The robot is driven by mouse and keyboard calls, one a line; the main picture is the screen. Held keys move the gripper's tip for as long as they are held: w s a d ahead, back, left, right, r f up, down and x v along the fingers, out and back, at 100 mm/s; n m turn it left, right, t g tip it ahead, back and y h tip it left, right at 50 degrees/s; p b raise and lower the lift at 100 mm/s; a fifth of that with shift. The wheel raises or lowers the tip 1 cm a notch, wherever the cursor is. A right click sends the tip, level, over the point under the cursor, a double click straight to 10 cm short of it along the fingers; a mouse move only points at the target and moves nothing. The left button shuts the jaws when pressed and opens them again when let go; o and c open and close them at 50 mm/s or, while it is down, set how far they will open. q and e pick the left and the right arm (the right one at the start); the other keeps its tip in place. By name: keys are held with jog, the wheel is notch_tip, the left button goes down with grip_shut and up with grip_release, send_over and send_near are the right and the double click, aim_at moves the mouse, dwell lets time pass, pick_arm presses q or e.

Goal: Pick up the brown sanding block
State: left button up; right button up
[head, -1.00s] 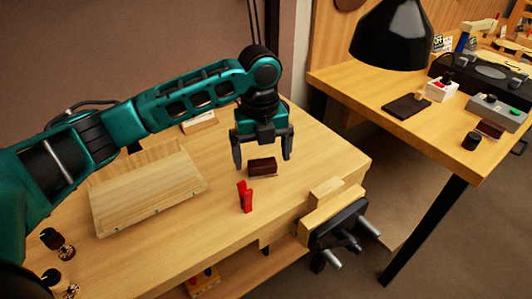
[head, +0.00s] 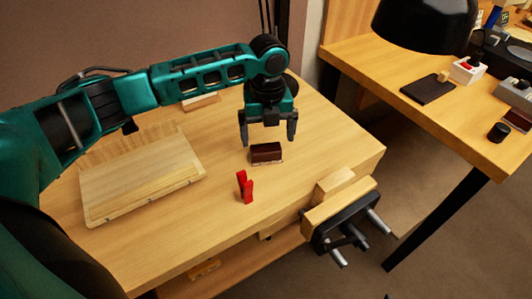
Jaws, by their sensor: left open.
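The brown sanding block (head: 266,152) lies on the wooden bench (head: 325,140), a dark brown block with a paler strip along its bottom edge. My left gripper (head: 268,143) is above it, pointing down. Its two dark fingers are apart, one towards each end of the block, and the block shows between and just below the fingertips. I cannot tell the exact height of the fingertips over the block. The gripper holds nothing. My right gripper is not in the head view.
A red clamp-like piece (head: 244,187) stands just in front of the block. A pale wooden board (head: 140,178) lies at left. A small wooden piece (head: 201,102) lies behind. A vise (head: 342,215) is on the bench's right edge. A black lamp (head: 425,25) hangs over the second table (head: 390,62).

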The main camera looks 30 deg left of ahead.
aim_at(266, 148)
pick_arm(q)
jog(key=f, duration=0.4)
jog(key=shift+s+a, duration=0.15)
jog(key=shift+a, duration=0.05)
jog(key=shift+f, duration=0.55)
jog(key=shift+c, duration=0.4)
jog(key=c, duration=0.9)
jog(key=shift+r, duration=0.1)
jog(key=shift+r, duration=0.1)
